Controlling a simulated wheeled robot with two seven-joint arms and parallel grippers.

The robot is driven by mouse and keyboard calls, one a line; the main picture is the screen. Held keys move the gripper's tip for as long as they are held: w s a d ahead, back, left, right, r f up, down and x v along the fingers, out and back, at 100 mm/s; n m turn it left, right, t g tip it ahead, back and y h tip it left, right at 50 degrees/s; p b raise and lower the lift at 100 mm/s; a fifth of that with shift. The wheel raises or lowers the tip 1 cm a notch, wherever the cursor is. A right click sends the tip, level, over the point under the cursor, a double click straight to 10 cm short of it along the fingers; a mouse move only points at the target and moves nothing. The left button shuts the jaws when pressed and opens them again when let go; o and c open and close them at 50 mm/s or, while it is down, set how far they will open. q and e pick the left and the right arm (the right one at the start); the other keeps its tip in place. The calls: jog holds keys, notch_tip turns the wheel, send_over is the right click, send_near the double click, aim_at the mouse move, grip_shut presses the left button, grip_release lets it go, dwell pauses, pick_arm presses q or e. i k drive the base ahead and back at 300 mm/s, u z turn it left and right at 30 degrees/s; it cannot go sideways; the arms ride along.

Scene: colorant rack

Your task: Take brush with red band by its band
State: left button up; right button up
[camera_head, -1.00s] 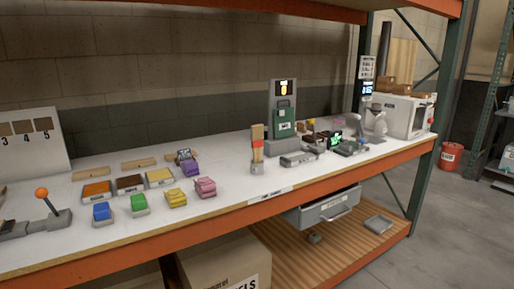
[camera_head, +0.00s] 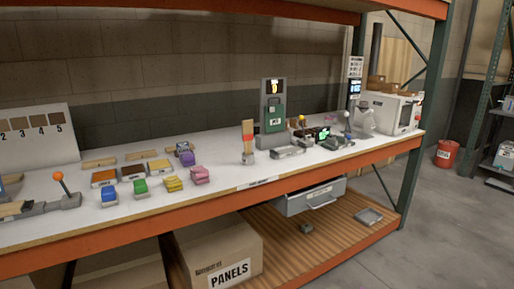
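The brush with the red band (camera_head: 248,138) stands upright in a small grey holder (camera_head: 248,158) near the middle of the white workbench (camera_head: 225,180). Its upper part is tan wood-coloured, with the red band below it. Neither of my grippers shows in the head view.
A green and grey device (camera_head: 273,115) stands right behind the brush. Several coloured blocks (camera_head: 172,184) lie to its left, and a lever with an orange knob (camera_head: 58,177) is farther left. Small grey devices (camera_head: 287,152) lie to its right. An open drawer (camera_head: 312,198) hangs under the bench.

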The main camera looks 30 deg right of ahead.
aim_at(247, 125)
jog(key=u, duration=0.05)
jog(key=k, duration=0.75)
jog(key=z, duration=1.1)
jog(key=i, duration=2.2)
jog(key=u, duration=0.95)
